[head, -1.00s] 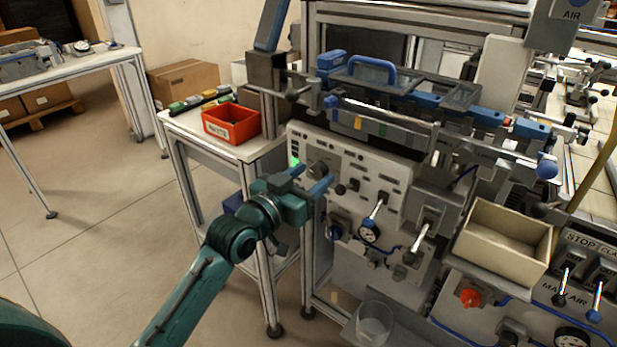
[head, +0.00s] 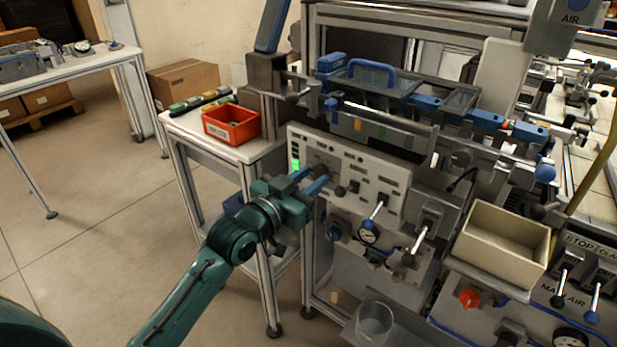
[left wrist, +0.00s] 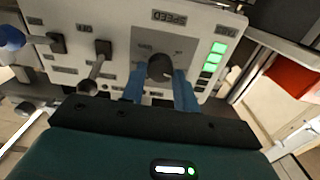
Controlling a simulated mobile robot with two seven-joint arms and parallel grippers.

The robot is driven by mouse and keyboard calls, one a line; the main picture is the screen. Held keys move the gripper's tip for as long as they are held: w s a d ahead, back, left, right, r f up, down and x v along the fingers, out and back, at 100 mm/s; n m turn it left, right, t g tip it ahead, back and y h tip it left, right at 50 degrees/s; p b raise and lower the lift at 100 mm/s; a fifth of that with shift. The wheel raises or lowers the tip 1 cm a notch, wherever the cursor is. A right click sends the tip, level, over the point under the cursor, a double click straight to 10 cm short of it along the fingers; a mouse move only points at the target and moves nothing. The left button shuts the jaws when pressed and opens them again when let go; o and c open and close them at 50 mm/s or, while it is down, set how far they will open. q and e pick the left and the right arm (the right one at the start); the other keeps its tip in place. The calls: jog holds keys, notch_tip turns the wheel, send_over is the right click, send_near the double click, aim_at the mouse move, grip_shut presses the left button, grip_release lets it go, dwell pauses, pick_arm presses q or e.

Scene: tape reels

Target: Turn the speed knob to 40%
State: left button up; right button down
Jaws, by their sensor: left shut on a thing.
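The speed knob (left wrist: 160,68) is a dark round knob on a grey plate under an upside-down SPEED label (left wrist: 169,18) in the left wrist view. My left gripper (head: 309,179) reaches the upper left of the control panel in the head view. Its two blue fingers are shut on the knob, one on each side. In the head view the fingers partly hide the knob. A column of indicator lights (left wrist: 212,62) beside the knob shows several green segments lit; it also shows in the head view (head: 295,165). The knob's scale is too small to read. My right gripper is not in view.
A black-handled lever (left wrist: 103,47) sits beside the knob on the panel (head: 350,172). A red bin (head: 231,124) stands on the side table to the left. A beige open box (head: 503,240) and a clear cup (head: 374,322) are to the lower right.

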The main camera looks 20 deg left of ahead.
pick_arm(q)
jog(key=m+p, duration=0.2)
jog(key=m, duration=0.2)
jog(key=shift+r, duration=0.15)
jog(key=shift+m+p, duration=0.75)
jog(key=shift+m, duration=0.15)
jog(key=m+p, duration=0.1)
jog(key=m, duration=0.1)
jog(key=shift+m, duration=0.8)
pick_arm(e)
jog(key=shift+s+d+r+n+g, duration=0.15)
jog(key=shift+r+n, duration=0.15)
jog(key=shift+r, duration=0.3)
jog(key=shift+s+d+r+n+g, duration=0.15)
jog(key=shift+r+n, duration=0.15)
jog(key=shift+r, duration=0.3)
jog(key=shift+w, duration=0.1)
pick_arm(q)
jog(key=o, duration=1)
jog(key=shift+c, duration=0.2)
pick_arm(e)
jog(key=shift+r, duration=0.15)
pick_arm(q)
jog(key=shift+f, duration=0.2)
